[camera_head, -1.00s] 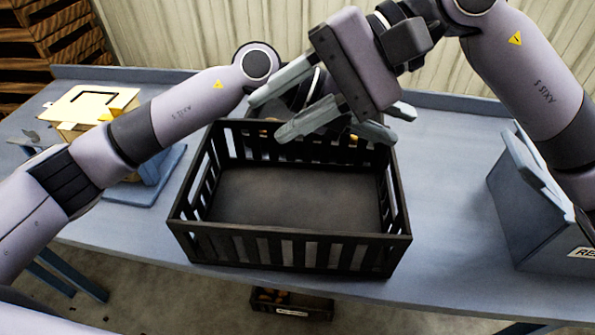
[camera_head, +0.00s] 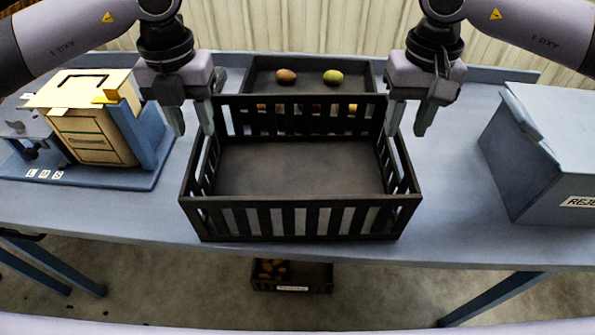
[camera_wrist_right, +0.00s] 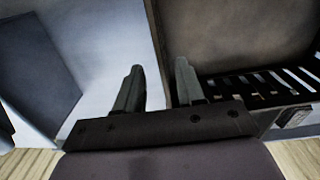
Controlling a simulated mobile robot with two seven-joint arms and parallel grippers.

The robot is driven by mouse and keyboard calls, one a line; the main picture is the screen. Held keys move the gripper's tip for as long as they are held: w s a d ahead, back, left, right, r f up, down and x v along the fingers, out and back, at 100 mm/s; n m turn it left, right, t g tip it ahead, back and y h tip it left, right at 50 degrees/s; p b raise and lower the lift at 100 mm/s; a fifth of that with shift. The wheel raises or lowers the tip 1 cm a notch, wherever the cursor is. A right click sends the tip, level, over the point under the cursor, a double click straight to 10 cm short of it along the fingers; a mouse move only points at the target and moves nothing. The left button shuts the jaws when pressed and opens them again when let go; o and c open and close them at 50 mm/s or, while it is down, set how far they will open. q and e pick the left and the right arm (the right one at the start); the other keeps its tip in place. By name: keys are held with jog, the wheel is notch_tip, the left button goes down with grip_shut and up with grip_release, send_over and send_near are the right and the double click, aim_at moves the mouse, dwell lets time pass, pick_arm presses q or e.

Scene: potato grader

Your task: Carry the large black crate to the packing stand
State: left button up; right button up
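The large black crate (camera_head: 300,222) stands upright on the blue-grey table, with slatted walls and an empty floor. My left gripper (camera_head: 194,132) is open and empty at the crate's left wall, near its back corner. My right gripper (camera_head: 407,132) is open and empty at the right wall near the back corner. In the right wrist view, my right gripper's fingers (camera_wrist_right: 158,75) are apart, with the crate's side edge (camera_wrist_right: 158,42) running between them. I cannot tell whether either gripper touches the crate. I cannot identify the packing stand in these frames.
A dark tray (camera_head: 258,76) with several potatoes sits directly behind the crate. A yellowish box (camera_head: 92,135) on a blue base stands at left. A blue-grey reject bin (camera_head: 545,165) stands at right. A small labelled crate (camera_head: 312,286) with potatoes sits below the table.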

aim_at(201, 145)
pick_arm(q)
jog(key=shift+f, duration=0.1)
